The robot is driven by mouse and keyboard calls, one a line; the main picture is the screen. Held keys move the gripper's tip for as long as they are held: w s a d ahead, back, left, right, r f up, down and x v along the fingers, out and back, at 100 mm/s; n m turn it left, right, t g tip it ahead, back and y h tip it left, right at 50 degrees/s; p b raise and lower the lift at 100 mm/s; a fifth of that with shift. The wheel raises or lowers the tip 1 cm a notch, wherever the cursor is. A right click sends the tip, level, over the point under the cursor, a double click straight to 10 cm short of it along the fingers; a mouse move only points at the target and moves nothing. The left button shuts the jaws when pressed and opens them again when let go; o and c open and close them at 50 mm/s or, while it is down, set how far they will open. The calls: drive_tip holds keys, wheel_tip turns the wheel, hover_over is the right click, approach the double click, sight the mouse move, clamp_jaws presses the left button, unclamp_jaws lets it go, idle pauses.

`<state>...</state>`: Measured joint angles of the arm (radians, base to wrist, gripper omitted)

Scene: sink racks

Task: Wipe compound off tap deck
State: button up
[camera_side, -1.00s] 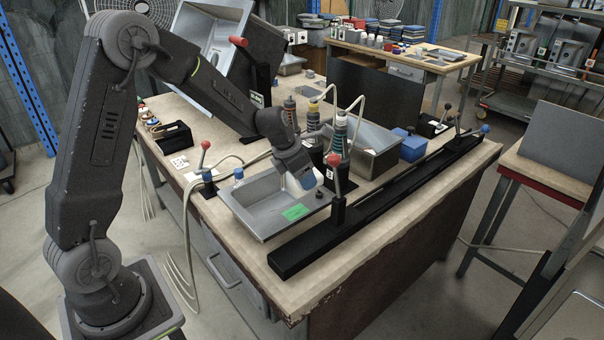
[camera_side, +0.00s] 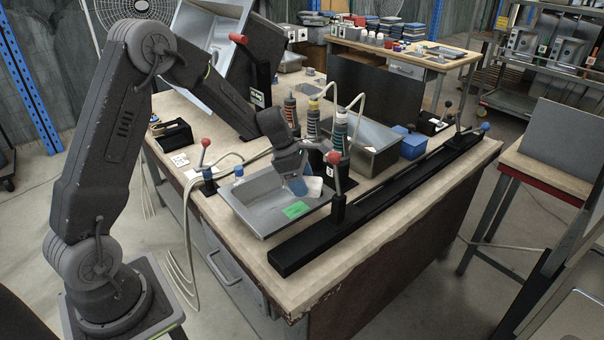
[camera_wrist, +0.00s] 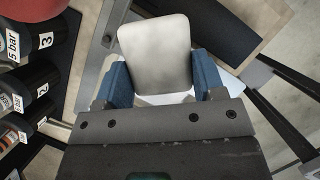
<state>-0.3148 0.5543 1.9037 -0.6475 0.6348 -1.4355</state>
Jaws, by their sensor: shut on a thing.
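My gripper (camera_side: 300,185) has blue fingers and is shut on a white pad (camera_side: 315,188). The pad shows in the wrist view (camera_wrist: 155,52) as a pale rounded block between the two blue fingers. The gripper and pad are low over the right end of the steel sink (camera_side: 258,197), which lies on the bench with a green label on its near side. The pad covers part of the sink's deck; whether it touches the surface I cannot tell. No compound can be made out.
A black clamp bar (camera_side: 400,190) with a red-knobbed lever (camera_side: 334,170) runs close to the right of the sink. Several dispenser bottles (camera_side: 340,130) with hoses stand behind the gripper. A red-knobbed lever (camera_side: 205,160) stands left. A blue box (camera_side: 413,146) sits farther right.

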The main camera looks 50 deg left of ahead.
sight(302, 205)
wheel_tip(302, 205, down, 5)
drive_tip(key=shift+f, duration=0.15)
drive_tip(key=shift+s, duration=0.3)
drive_tip(key=shift+c, duration=0.3)
drive_tip(key=shift+s+f, duration=0.1)
drive_tip(key=shift+s, duration=3.3)
drive_tip(key=shift+w, duration=3.75)
drive_tip(key=shift+r, duration=4.05)
